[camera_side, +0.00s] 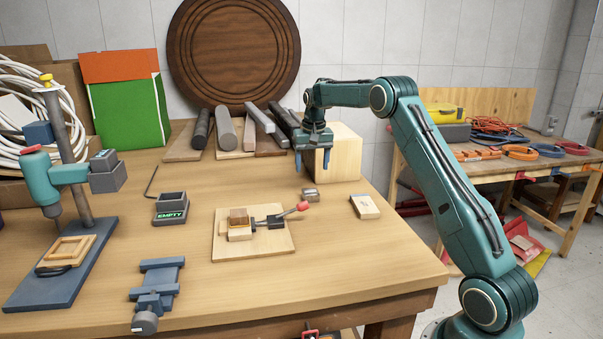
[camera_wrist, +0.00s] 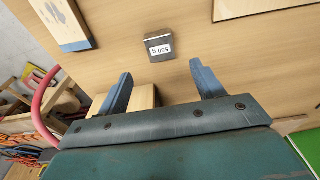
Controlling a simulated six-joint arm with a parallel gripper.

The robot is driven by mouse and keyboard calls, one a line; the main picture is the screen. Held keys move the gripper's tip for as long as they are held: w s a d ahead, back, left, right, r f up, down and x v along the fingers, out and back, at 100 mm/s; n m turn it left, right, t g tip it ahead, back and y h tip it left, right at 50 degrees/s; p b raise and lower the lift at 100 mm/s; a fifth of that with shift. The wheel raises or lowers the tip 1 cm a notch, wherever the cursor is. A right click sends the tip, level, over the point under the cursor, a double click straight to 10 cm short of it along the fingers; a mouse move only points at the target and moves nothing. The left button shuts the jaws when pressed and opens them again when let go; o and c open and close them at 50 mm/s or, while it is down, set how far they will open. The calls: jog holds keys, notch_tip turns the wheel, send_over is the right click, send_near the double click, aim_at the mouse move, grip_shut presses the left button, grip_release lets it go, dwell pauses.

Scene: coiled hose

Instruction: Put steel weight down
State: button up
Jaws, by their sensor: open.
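The steel weight (camera_side: 310,194) is a small grey block on the wooden table, near the middle. In the wrist view the steel weight (camera_wrist: 160,47) shows a white label that reads upside down, and it lies beyond the fingertips. My gripper (camera_side: 312,164) is above and behind the weight in the side view, fingers pointing down. In the wrist view my gripper (camera_wrist: 161,72) has its two blue fingers spread wide with nothing between them. The weight is apart from both fingers.
A large pale wooden block (camera_side: 338,153) stands close behind my gripper. A clamp board (camera_side: 281,242) lies in front of the weight, with a small wooden block (camera_side: 364,207) to the right. A grey tray marked EMPTY (camera_side: 171,215), a vise (camera_side: 157,290) and a drill press (camera_side: 70,170) stand left.

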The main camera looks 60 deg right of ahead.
jog(key=shift+a+r, duration=0.1)
jog(key=shift+r, duration=0.85)
jog(key=s+a+r+n+t, duration=0.1)
jog(key=s+a+r+n, duration=0.1)
jog(key=s+a+r, duration=0.65)
jog(key=s+a+r+n+t, duration=0.1)
jog(key=s+a+r+n, duration=0.3)
jog(key=a, duration=0.7)
jog(key=s+a+f+n+t, duration=0.1)
jog(key=s+a, duration=0.3)
jog(key=s, duration=0.3)
jog(key=s+a+f+n, duration=0.1)
jog(key=s+a+f, duration=0.1)
jog(key=s+a, duration=0.2)
jog(key=s+a+f+n+t+y, duration=0.1)
jog(key=s+a, duration=0.3)
jog(key=s, duration=0.6)
jog(key=shift+s+a+f+t, duration=0.25)
jog(key=shift+s+f+t, duration=0.05)
jog(key=shift+s+f, duration=0.05)
